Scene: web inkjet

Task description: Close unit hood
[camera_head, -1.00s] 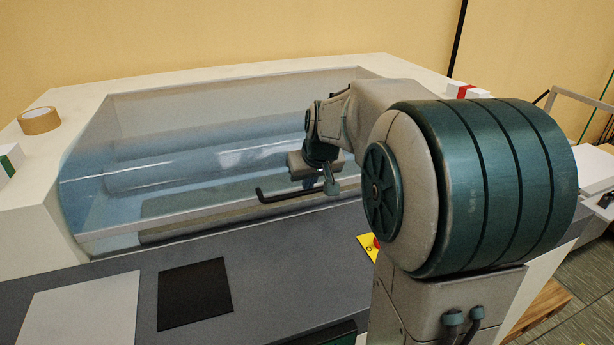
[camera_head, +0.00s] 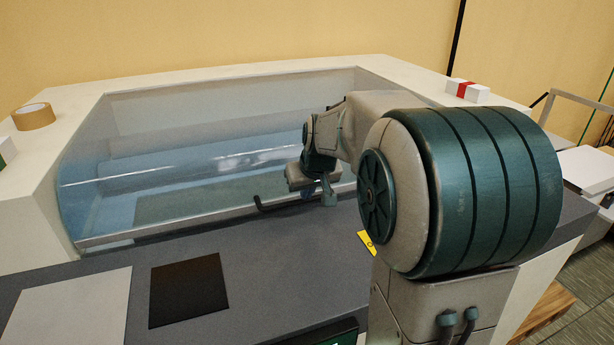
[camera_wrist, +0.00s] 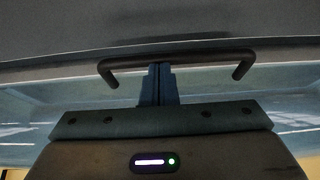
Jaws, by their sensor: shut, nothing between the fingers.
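The unit hood (camera_head: 180,180) is a clear bluish curved cover across the front of the white machine. Its lower edge lies along the grey deck, with no clear gap seen. A black bar handle (camera_head: 258,204) sits on that edge; its right part is mostly hidden behind my gripper (camera_head: 328,198). In the wrist view the handle (camera_wrist: 200,58) crosses above my gripper (camera_wrist: 160,68). The two fingers are together, with nothing between them. Their tips meet the handle bar in the picture, left of its middle; I cannot tell whether they touch it.
The grey deck (camera_head: 270,260) holds a dark square (camera_head: 190,290) and a light panel (camera_head: 70,308). A yellow plate (camera_head: 367,243) is partly behind my arm. A tape roll (camera_head: 34,116) and a red-and-white box (camera_head: 467,91) lie on the machine's top.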

